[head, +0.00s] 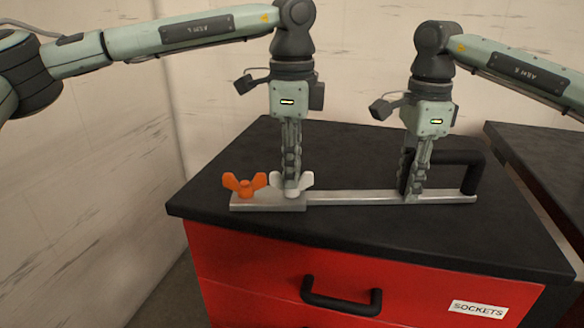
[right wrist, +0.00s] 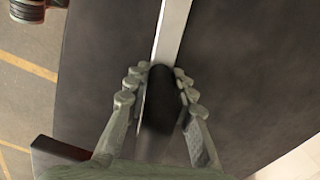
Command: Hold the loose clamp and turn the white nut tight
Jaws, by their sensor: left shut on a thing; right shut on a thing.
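The clamp (head: 350,197) is a long silver bar lying on the black cabinet top, with a wider plate at its left end and a black handle (head: 468,158) at its right end. The white nut (head: 306,180), a wing nut, sits near the plate's right end. My left gripper (head: 290,179) points straight down and is shut on the white nut, partly hiding it. My right gripper (head: 415,192) points down and is shut on the clamp at its handle end. In the right wrist view its fingers (right wrist: 161,74) flank the dark handle (right wrist: 160,100), with the bar running beyond.
An orange wing nut (head: 244,184) stands on the plate, left of the white one. The black top (head: 235,158) is clear around the clamp. The red cabinet (head: 245,275) below has a black drawer handle (head: 341,297) and a SOCKETS label (head: 478,309). Another dark top lies at right.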

